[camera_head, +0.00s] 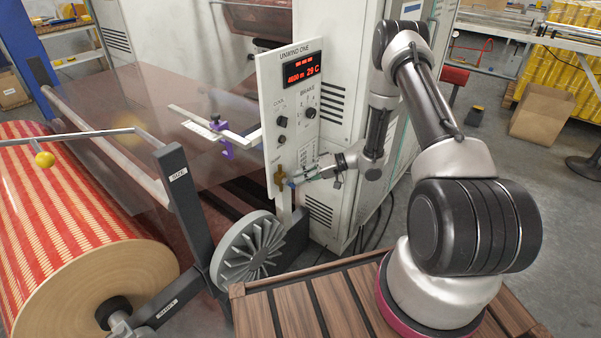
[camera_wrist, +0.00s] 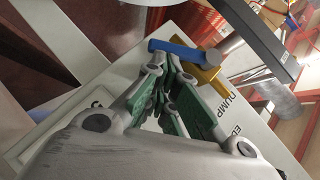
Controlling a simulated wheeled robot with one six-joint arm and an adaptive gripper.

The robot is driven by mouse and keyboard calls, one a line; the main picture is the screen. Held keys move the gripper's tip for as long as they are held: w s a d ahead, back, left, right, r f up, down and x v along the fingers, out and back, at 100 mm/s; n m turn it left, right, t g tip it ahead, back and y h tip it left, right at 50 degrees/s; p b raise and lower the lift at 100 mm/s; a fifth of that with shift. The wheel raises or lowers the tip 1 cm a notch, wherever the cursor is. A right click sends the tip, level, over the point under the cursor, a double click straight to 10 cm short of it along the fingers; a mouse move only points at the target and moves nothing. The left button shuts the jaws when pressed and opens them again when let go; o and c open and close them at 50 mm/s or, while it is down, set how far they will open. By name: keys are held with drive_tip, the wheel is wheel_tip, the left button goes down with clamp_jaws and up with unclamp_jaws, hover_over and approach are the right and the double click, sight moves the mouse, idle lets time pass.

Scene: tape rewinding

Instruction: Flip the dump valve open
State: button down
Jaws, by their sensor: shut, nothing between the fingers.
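The dump valve (camera_head: 279,177) is a small brass fitting low on the white control panel (camera_head: 268,100). In the wrist view its brass body (camera_wrist: 203,72) sits beside the printed word DUMP, with a blue lever (camera_wrist: 183,51) pointing left across the picture from it. My gripper (camera_head: 293,182) is at the valve from the right. In the wrist view my gripper (camera_wrist: 172,66), with green inner pads, is shut and empty, its fingertips just below the blue lever. I cannot tell whether they touch it. In the head view the lever is too small to make out.
The panel has a red display (camera_head: 301,70) and knobs above the valve. A grey finned wheel (camera_head: 250,248) is below the panel. A purple clamp (camera_head: 222,140) on a white bar is left of it. A red-striped roll (camera_head: 75,230) lies at left.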

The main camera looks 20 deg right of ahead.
drive_tip(key=y, duration=0.1)
drive_tip(key=f+m+y, duration=0.1)
drive_tip(key=a+f+m, duration=0.1)
drive_tip(key=shift+s+f+y, duration=0.2)
drive_tip(key=shift+s+y, duration=0.15)
drive_tip(key=shift+y, duration=0.05)
drive_tip(key=shift+s+a+f, duration=0.1)
drive_tip(key=shift+f, duration=0.1)
idle(0.5)
